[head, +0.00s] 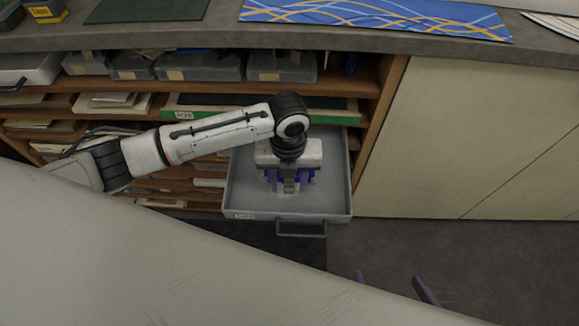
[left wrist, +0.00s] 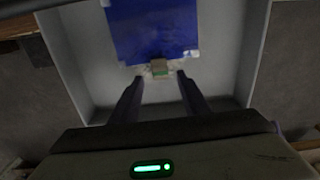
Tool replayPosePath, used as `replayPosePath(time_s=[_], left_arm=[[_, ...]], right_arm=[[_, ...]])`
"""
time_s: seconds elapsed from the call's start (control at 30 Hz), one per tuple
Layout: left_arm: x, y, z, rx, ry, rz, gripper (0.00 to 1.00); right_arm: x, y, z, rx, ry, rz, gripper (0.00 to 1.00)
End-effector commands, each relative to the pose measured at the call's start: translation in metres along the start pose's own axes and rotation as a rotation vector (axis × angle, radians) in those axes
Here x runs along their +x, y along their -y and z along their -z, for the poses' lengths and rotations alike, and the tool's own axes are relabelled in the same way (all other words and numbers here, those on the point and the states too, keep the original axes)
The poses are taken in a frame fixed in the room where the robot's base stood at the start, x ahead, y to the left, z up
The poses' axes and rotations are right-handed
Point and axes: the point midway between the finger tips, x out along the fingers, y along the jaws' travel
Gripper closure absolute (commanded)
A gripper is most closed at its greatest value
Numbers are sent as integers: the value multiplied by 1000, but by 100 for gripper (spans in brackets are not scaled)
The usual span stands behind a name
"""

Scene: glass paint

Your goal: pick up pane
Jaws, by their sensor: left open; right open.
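A blue pane (left wrist: 152,28) lies in the open grey drawer (head: 335,190). A small tan and green block (left wrist: 159,67) sits at its near edge, like a grip tab. My left gripper (head: 290,187) reaches down into the drawer over the pane and hides most of it in the head view. My right gripper (head: 387,276) shows only as two separated fingertips at the bottom of the head view, open and away from the drawer.
The drawer walls (left wrist: 65,65) stand close around my left gripper. Shelves with grey boxes (head: 200,66) and papers (head: 110,103) are behind my left arm. A worktop (head: 225,38) with a blue patterned panel (head: 375,16) is above. Plain cabinet doors (head: 470,140) stand at right.

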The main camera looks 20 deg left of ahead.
Motion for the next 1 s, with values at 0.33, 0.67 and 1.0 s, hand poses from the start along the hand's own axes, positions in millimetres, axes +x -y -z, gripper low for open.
replayPosePath(time_s=[0.33, 0.67, 1.0], left_arm=[[18, 1, 0, 1, 2, 1, 58], [18, 1, 0, 1, 2, 1, 100], [16, 1, 0, 0, 3, 2, 100]], right_arm=[[3, -1, 7, -4, -13, 0, 0], [3, 0, 7, -3, -14, 0, 0], [2, 0, 6, -1, -12, 0, 0]])
